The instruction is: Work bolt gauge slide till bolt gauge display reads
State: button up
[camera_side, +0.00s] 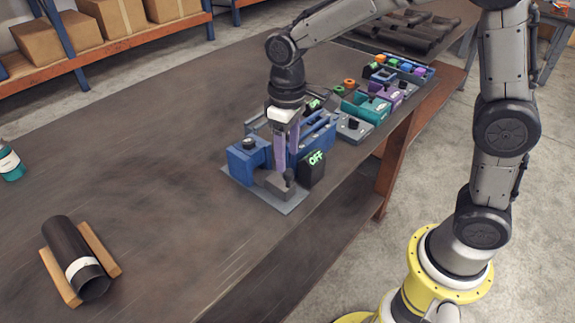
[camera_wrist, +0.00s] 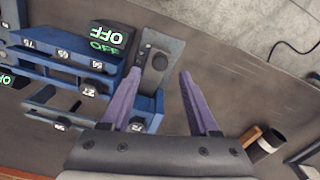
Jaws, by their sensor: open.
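A blue gauge fixture (camera_side: 248,157) stands on a grey plate on the bench. A black display block (camera_side: 315,160) at its front right shows OFF in green; it also shows in the wrist view (camera_wrist: 108,36).
More stations with coloured blocks (camera_side: 362,105) line the bench behind the fixture. A dark pipe (camera_side: 72,248) lies in a wooden cradle at front left. A teal can (camera_side: 10,163) is at the left edge. The bench between is clear.

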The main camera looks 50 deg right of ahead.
aim_at(287, 171)
jog(key=shift+f, duration=2.1)
grip_shut()
